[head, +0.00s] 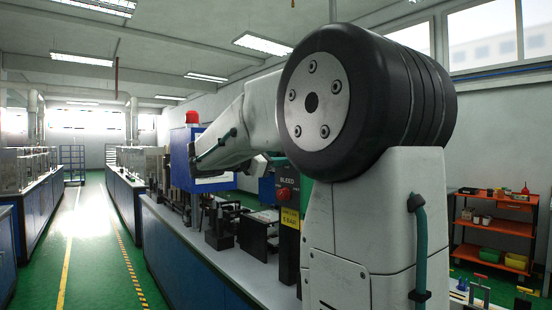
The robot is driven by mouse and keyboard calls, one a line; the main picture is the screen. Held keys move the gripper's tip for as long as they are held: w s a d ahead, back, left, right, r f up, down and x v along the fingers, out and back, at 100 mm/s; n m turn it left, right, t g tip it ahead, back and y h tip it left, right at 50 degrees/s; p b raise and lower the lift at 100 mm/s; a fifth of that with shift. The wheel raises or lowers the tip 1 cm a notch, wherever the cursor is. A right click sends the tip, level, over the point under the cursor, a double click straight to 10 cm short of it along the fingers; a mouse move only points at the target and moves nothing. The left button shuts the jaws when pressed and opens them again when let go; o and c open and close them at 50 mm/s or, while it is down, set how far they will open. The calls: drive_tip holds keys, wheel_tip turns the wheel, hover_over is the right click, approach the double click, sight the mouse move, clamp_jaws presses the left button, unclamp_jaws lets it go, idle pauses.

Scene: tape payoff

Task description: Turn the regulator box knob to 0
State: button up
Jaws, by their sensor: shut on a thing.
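A dark upright box (288,222) marked BLEED stands on the bench, just left of my arm's column. It bears a round red knob (283,193) and a yellow label reading LINE and what looks like 5.8 bar. It may be the regulator box; no dial marks can be read at this size. My white arm reaches out and bends to the left above the bench, in front of a blue cabinet. I cannot make out my gripper's jaws, so what they hold is hidden. My column and large joint cover the area right of the dark box.
A blue cabinet (180,150) with a red lamp (192,117) stands behind my arm. Dark machine parts (222,232) stand on the long bench (185,243). A green aisle (95,245) is clear to the left. An orange shelf cart (498,226) stands at the right.

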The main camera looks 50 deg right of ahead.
drive_tip(key=shift+r, duration=0.2)
drive_tip(key=o, duration=0.7)
drive_tip(key=shift+o, duration=1.3)
drive_tip(key=shift+d, duration=0.2)
drive_tip(key=shift+a+f, duration=0.1)
drive_tip(key=v, duration=0.7)
drive_tip(key=shift+a, duration=0.4)
drive_tip(key=shift+w, duration=0.1)
